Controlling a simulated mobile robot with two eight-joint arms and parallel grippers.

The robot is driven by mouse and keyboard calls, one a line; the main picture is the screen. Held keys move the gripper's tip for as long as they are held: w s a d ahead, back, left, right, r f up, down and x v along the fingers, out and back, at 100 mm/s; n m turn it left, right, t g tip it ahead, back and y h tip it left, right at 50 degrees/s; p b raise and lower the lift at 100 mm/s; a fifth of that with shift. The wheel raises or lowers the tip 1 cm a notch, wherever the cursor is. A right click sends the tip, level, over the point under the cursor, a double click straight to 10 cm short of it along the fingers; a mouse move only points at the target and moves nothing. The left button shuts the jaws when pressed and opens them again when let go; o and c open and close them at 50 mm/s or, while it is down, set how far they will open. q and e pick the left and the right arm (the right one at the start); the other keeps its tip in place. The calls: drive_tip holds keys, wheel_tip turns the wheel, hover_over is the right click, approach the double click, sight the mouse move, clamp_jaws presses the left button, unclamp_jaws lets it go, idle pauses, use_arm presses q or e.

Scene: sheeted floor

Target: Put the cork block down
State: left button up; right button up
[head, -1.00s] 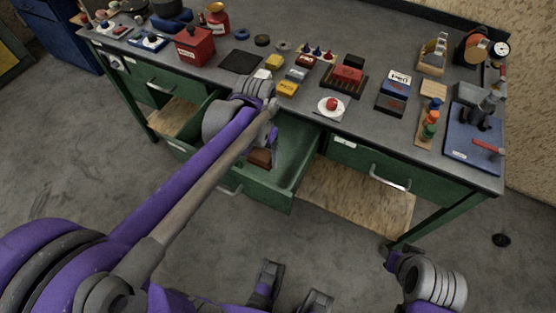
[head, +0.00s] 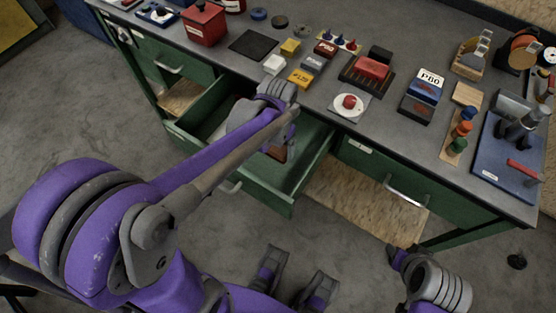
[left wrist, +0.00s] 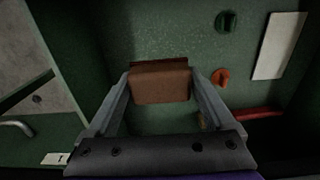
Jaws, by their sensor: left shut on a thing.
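The brown cork block (left wrist: 160,85) sits between the two grey fingers of my left gripper (left wrist: 160,90) in the left wrist view. The fingers are against its two sides. In the head view the block (head: 277,153) shows partly below my left wrist, inside the open green drawer (head: 312,165). My arm hides most of the fingers there. The drawer floor lies beneath the block in the left wrist view; I cannot tell whether the block touches it.
In the left wrist view, the drawer holds a dark green piece (left wrist: 226,21), an orange piece (left wrist: 220,77), a white sheet (left wrist: 279,46) and a red bar (left wrist: 255,114). The grey bench top (head: 215,55) above is crowded with boxes and tools.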

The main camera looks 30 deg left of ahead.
sight(278, 166)
use_arm(q)
wheel_tip(278, 166, down, 6)
drive_tip(key=shift+f+b, duration=0.1)
drive_tip(key=shift+b, duration=0.4)
drive_tip(key=shift+s+f+b, duration=0.1)
drive_tip(key=shift+f+b, duration=0.4)
drive_tip(key=shift+f, duration=0.05)
drive_tip(key=shift+s, duration=0.1)
drive_tip(key=o, duration=1.2)
drive_tip(key=shift+r+p, duration=0.35)
drive_tip(key=r, duration=0.3)
drive_tip(key=r+p, duration=0.1)
drive_tip(key=r, duration=0.3)
drive_tip(key=r+p, duration=0.1)
drive_tip(key=r, duration=0.3)
drive_tip(key=shift+w, duration=0.35)
